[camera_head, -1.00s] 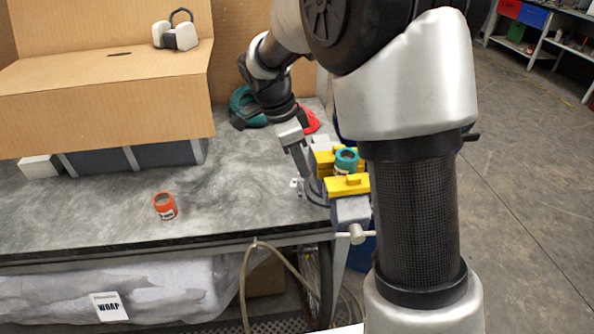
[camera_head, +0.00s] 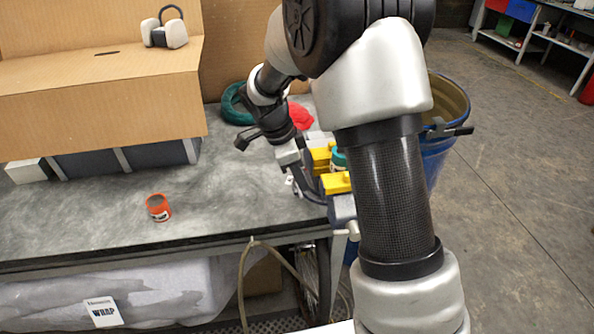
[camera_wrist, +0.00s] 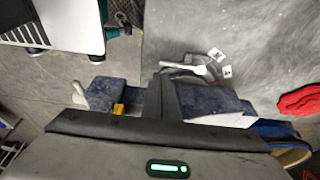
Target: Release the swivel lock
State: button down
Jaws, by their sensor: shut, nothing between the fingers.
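The blue-grey vise (camera_head: 343,207) with yellow jaw pads (camera_head: 336,182) sits at the bench's right end, partly hidden by my arm. In the wrist view its body (camera_wrist: 212,102) shows beside and behind my fingers. A pale lever (camera_wrist: 199,69), which looks like the swivel lock, sticks out at the vise's base close to two small marked tags (camera_wrist: 222,62). My gripper (camera_head: 304,180) is shut and empty, pointing down by the vise's left side. In the wrist view its dark fingers (camera_wrist: 161,88) appear near the lever; I cannot tell whether they touch it.
A teal can (camera_head: 338,159) stands at the vise jaws, mostly hidden by my arm. An orange can (camera_head: 158,208) stands on the bench (camera_head: 225,190). A red cloth-like item (camera_head: 300,115) lies behind the vise. A blue barrel (camera_head: 436,150) stands right of the bench. The bench middle is clear.

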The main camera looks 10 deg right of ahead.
jog(key=shift+x, duration=2.15)
jog(key=shift+a, duration=0.15)
